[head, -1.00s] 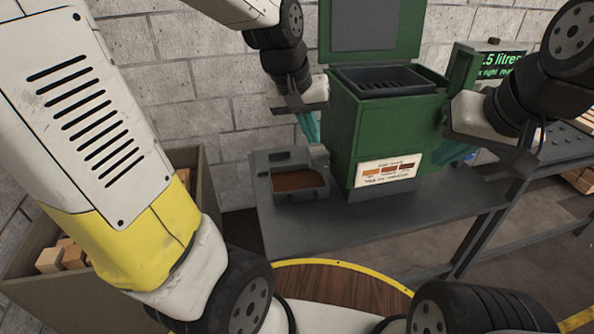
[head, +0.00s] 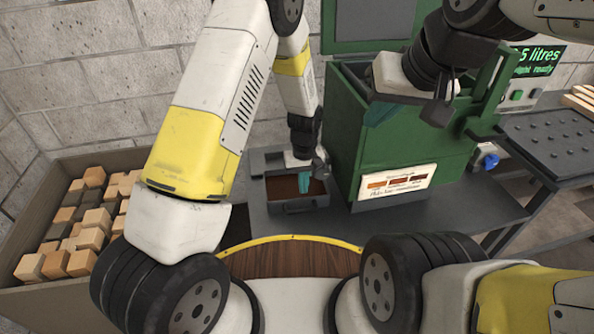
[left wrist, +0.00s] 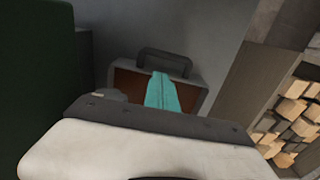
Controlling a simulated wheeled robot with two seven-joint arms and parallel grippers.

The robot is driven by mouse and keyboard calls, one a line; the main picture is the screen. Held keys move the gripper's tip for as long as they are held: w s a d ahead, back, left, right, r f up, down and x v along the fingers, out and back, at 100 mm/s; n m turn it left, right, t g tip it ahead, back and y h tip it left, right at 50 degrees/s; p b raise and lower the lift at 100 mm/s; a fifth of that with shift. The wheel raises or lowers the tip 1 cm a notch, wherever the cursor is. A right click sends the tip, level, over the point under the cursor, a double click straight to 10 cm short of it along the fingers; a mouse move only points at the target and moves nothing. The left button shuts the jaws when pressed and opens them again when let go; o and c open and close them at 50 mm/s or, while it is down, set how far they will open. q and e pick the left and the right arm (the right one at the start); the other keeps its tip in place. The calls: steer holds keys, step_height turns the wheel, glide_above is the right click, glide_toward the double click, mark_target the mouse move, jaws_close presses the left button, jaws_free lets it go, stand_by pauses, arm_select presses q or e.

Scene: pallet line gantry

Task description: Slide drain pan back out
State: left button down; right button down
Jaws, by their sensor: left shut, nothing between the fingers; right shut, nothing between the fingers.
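The drain pan (head: 299,207) is a grey tray with reddish-brown contents, on the dark bench left of the green machine (head: 400,150). In the left wrist view the pan (left wrist: 200,74) shows its raised handle (left wrist: 165,57) at the far side. My left gripper (head: 305,184) is shut and empty, its teal fingers pointing down over the pan; I cannot tell if they touch it. In the left wrist view these fingers (left wrist: 162,92) hide part of the contents. My right gripper (head: 378,113) is shut and empty, in front of the machine's upper part.
A crate (head: 30,225) of wooden blocks stands at the left. The machine's lid is raised. A green-lettered display (head: 537,57) and a dark perforated table (head: 550,135) are at the right. The bench (head: 440,205) is clear in front of the machine.

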mark_target(303, 205)
arm_select(q)
step_height(303, 205, down, 9)
steer(key=shift+f, duration=0.1)
stand_by(0.3)
steer(key=shift+s, duration=0.15)
